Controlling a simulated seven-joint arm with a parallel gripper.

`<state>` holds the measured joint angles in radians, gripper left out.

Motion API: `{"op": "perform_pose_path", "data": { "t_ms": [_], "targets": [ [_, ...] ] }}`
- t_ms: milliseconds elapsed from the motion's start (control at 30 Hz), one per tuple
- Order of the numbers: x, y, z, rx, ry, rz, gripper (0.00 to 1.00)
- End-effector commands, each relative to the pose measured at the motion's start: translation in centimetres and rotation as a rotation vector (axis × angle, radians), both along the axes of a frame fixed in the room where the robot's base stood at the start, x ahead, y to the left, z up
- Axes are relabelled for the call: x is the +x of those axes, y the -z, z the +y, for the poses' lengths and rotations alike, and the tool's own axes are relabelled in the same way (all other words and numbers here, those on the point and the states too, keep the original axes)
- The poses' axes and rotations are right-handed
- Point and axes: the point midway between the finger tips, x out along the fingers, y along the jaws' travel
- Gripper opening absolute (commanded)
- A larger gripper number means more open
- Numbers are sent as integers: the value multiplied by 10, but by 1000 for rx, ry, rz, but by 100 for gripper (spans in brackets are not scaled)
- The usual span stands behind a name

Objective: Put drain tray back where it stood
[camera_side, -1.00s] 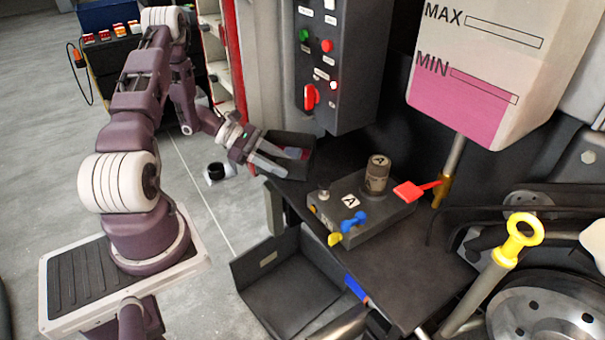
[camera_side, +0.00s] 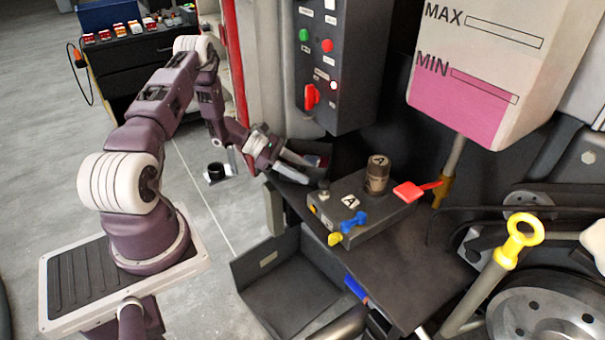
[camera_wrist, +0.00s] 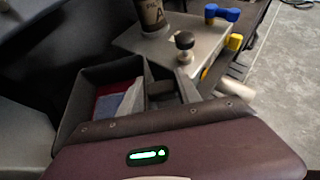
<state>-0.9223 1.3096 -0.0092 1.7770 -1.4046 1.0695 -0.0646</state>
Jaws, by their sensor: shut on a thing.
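The drain tray, a dark open box (camera_side: 308,146), is at the left end of the dark bench, below the control panel. In the wrist view the tray (camera_wrist: 82,105) holds something red and blue-grey, perhaps cloths. My gripper (camera_side: 306,171) reaches in from the left, with its fingers at the tray. In the wrist view my gripper (camera_wrist: 161,86) is shut on the tray's near right side, one finger inside it. The fingers partly hide the tray, and I cannot tell whether its underside touches the bench.
A grey block (camera_side: 360,210) with a brown canister and blue and yellow knobs stands right of the tray. The control panel (camera_side: 338,70) hangs close above. A larger open bin (camera_side: 285,290) sits lower in front.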

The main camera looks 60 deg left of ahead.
Motion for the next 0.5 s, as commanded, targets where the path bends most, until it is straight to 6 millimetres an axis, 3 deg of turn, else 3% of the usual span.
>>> {"op": "perform_pose_path", "data": {
  "t_ms": [100, 433, 467, 500],
  "targets": [
    [4, 12, -1, 0, 2, -5, 0],
    [5, 15, 0, 1, 1, -5, 0],
    [4, 16, 0, 1, 1, -2, 42],
    [4, 16, 0, 1, 1, -2, 50]
  ]
}}
